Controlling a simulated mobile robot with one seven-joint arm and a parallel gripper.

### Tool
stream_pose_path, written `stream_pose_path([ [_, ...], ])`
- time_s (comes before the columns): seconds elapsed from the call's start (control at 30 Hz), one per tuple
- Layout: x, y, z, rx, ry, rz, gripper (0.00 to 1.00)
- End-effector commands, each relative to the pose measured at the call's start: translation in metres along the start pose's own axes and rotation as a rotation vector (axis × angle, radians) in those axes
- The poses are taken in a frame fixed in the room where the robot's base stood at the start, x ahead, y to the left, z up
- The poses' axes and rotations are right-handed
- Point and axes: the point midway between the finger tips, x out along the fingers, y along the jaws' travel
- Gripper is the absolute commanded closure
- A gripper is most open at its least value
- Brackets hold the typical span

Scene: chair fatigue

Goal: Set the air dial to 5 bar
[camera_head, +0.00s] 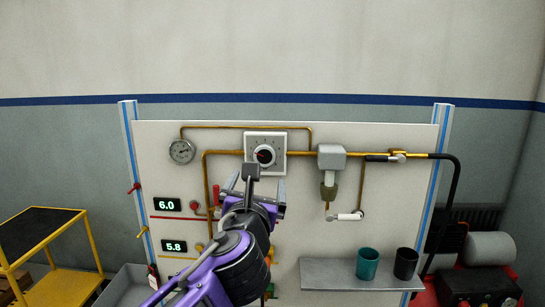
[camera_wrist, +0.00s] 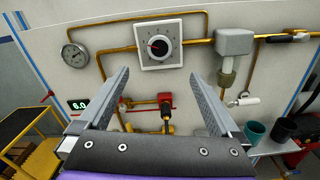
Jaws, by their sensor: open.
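The air dial (camera_head: 265,154) is a dark round knob on a white square plate, high in the middle of the white panel. It also shows in the wrist view (camera_wrist: 158,46), with a red mark on the knob's left side. The numbers on its scale are too small to read. My gripper (camera_head: 265,190) is open and empty, below the dial in the head view. In the wrist view its two fingers (camera_wrist: 162,85) stand wide apart, below the dial and clear of it. A round gauge (camera_head: 181,151) is left of the dial. Two displays read 6.0 (camera_head: 167,204) and 5.8 (camera_head: 174,247).
Brass pipes (camera_head: 225,153) run across the panel beside the dial. A grey regulator block (camera_head: 331,157) is right of it. A shelf (camera_head: 330,275) holds a teal cup (camera_head: 367,263) and a black cup (camera_head: 405,263). A yellow cart (camera_head: 50,250) stands left.

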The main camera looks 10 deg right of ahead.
Motion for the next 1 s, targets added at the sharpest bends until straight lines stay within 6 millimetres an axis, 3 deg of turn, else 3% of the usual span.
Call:
stream_pose_path([
  [0.27, 0.037, -0.002, -0.001, 0.0, -0.001, -0.004, 0.01],
  [0.8, 0.14, -0.001, 0.0, 0.002, -0.001, -0.002, 0.01],
  [1.0, 0.164, -0.001, 0.0, 0.002, -0.001, -0.002, 0.01],
])
